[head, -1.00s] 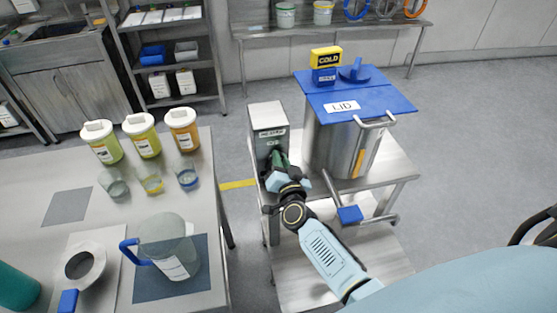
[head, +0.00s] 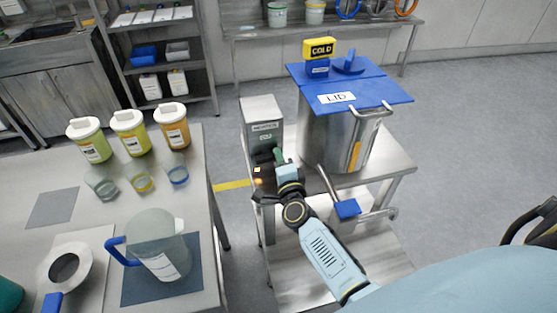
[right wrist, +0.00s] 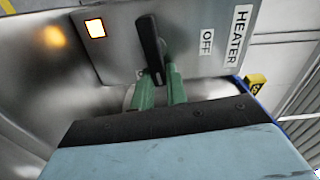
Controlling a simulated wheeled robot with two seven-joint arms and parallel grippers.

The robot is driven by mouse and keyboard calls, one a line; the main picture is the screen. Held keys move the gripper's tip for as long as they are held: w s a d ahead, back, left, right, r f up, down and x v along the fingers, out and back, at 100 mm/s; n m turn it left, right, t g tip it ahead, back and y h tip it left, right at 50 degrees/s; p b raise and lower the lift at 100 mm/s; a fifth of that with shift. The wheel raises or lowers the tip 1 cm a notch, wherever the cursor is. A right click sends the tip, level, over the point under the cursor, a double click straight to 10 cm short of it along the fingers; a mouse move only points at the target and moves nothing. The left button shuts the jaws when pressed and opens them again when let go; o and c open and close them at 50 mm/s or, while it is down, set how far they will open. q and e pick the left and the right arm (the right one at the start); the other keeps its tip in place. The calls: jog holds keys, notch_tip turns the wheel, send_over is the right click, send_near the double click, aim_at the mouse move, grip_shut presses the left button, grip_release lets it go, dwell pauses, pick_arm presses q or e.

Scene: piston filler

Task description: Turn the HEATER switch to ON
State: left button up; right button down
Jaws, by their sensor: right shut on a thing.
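The heater box (head: 262,120) is a grey upright box on the metal cart, left of the steel pot. In the right wrist view its panel (right wrist: 190,20) carries a HEATER label (right wrist: 238,35) and an OFF label (right wrist: 206,41). The dark switch lever (right wrist: 151,45) stands out from the panel beside OFF; I see no ON label. My left gripper is out of view.
The steel pot (head: 330,140) with a blue lid (head: 375,92) stands close right of the box. A blue-ended handle (head: 346,209) juts out below it. The table at left holds a jug (head: 160,240), cups and lidded jars (head: 130,133).

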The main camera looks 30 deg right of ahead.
jog(key=shift+f+m, duration=0.2)
jog(key=shift+m, duration=0.4)
jog(key=c, duration=1.4)
grip_release()
jog(key=shift+s, duration=0.15)
jog(key=v, duration=1.3)
jog(key=shift+a, duration=0.1)
